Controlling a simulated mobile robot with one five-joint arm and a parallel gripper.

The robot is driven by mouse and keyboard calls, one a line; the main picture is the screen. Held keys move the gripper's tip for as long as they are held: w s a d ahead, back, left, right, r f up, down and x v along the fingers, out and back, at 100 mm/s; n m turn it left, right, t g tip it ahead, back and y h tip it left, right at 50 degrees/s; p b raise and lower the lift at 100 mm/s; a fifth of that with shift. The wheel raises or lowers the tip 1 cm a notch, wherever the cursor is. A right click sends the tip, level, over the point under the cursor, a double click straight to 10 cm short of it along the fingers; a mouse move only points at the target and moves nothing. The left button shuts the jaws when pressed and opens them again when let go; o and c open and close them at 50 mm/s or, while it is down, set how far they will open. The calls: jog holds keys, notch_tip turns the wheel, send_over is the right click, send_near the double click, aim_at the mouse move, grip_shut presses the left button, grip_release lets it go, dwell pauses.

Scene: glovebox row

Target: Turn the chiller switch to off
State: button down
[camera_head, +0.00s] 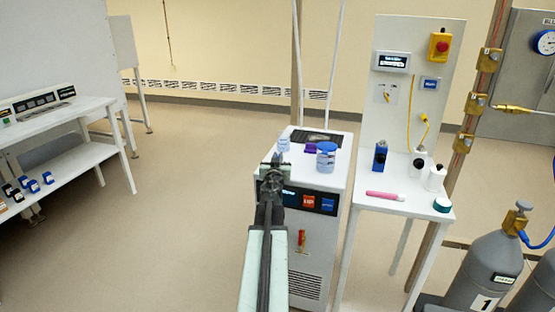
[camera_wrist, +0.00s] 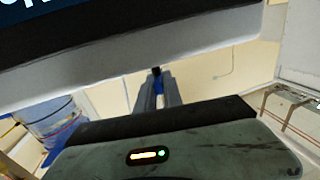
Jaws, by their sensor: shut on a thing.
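The chiller (camera_head: 315,250) is a white floor cabinet with a dark front panel carrying a display (camera_head: 289,200) and orange and blue labels. A red and yellow handle (camera_head: 302,240) is on its front below the panel. My gripper (camera_head: 271,165) is at the chiller's upper left front, partly covering the panel. In the wrist view its fingers (camera_wrist: 158,88) are close together, with a small blue and dark thing (camera_wrist: 157,74) at their tips; I cannot tell what it is. A dark panel with pale lettering (camera_wrist: 60,22) crosses the top of that view. I cannot make out the switch's position.
A blue-lidded jar (camera_head: 326,160), a smaller jar (camera_head: 283,144) and a purple item (camera_head: 310,149) stand on the chiller. A white table (camera_head: 400,207) with bottles and a pink pen is to the right, beside gas cylinders (camera_head: 489,265). Floor (camera_head: 180,220) is clear to the left.

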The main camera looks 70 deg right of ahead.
jog(key=shift+d+n+t+y, duration=0.15)
jog(key=shift+n+t+y, duration=1.05)
jog(key=shift+n+t, duration=0.85)
jog(key=shift+m+t, duration=0.25)
jog(key=shift+t, duration=0.2)
jog(key=c, duration=1.5)
grip_release()
jog(key=v, duration=0.8)
